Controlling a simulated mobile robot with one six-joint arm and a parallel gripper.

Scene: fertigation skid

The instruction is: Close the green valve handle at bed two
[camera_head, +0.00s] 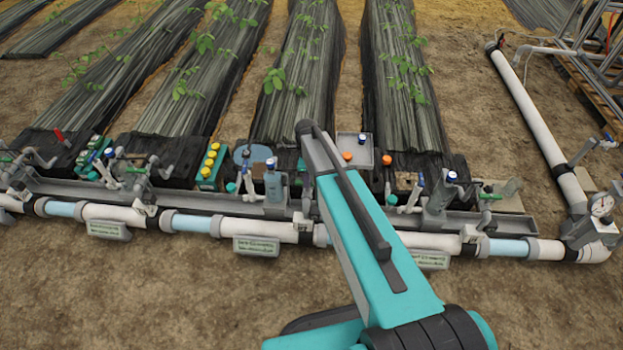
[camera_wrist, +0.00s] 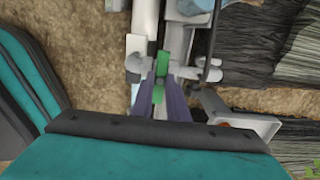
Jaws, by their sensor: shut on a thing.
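The green valve handle (camera_wrist: 162,62) shows in the wrist view, upper middle, in front of pale pipe fittings. My gripper (camera_wrist: 159,90) has its two purple-grey fingers closed on it, one on each side, with green showing between and beyond them. In the head view my teal arm reaches over the pipe row. The gripper and the held handle cannot be made out there behind the arm. Other green handles show in the head view, one at the right (camera_head: 490,196) and one at the left (camera_head: 138,170).
A white manifold pipe (camera_head: 275,229) with clear blue sections runs along the bed ends. A grey trough above it holds bottles and blue-capped fittings. A pressure gauge (camera_head: 602,206) stands at the right. A grey tray (camera_head: 355,149) lies behind my arm. Bare soil is in front.

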